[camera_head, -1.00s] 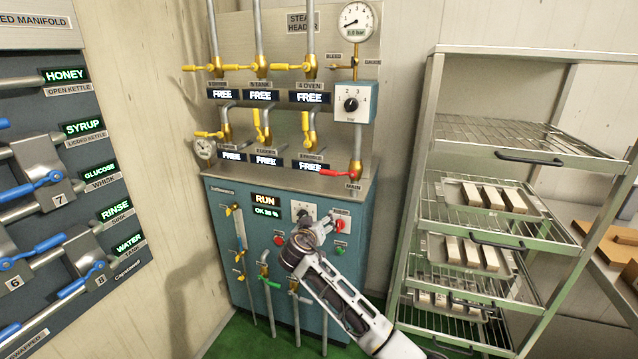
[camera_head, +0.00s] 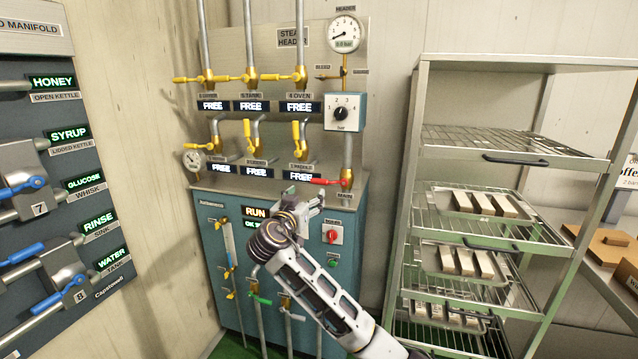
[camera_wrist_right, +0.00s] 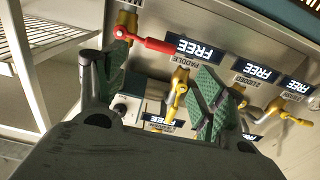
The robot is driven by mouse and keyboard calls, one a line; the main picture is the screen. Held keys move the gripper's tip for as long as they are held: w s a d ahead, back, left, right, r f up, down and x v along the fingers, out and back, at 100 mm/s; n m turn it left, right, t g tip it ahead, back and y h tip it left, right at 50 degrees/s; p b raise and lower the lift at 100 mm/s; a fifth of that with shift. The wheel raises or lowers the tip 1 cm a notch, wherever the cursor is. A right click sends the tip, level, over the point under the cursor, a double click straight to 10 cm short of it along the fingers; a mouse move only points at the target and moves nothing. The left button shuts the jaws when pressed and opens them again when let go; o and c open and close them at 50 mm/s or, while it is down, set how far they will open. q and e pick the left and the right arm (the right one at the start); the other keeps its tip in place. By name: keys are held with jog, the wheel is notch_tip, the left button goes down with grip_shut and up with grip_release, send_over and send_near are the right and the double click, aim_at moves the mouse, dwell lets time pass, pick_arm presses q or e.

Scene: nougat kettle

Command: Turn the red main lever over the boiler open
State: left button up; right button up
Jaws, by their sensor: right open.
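The red main lever (camera_head: 328,182) sits on the brass valve of the right-hand pipe, above the blue boiler cabinet (camera_head: 345,235). It lies about level, its handle reaching left from the valve. In the right wrist view the red lever (camera_wrist_right: 150,43) shows beyond the fingertips, near the left finger. My right gripper (camera_head: 308,199) is just below the lever in the head view. In the wrist view the right gripper (camera_wrist_right: 163,75) is open, with nothing between its green pads. I cannot tell whether a finger touches the valve. My left gripper is out of view.
Yellow valve levers (camera_head: 250,135) and FREE displays line the header panel to the left. A red button (camera_head: 333,236) is on the cabinet below. A wire rack with trays (camera_head: 480,240) stands right; the blue-levered manifold (camera_head: 40,170) is left.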

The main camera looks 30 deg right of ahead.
aim_at(319, 182)
jog(key=x, duration=1.1)
jog(key=shift+w+d, duration=0.25)
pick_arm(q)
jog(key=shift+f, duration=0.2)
pick_arm(e)
jog(key=shift+x, duration=1.05)
jog(key=shift+c, duration=0.3)
jog(key=c, duration=1.4)
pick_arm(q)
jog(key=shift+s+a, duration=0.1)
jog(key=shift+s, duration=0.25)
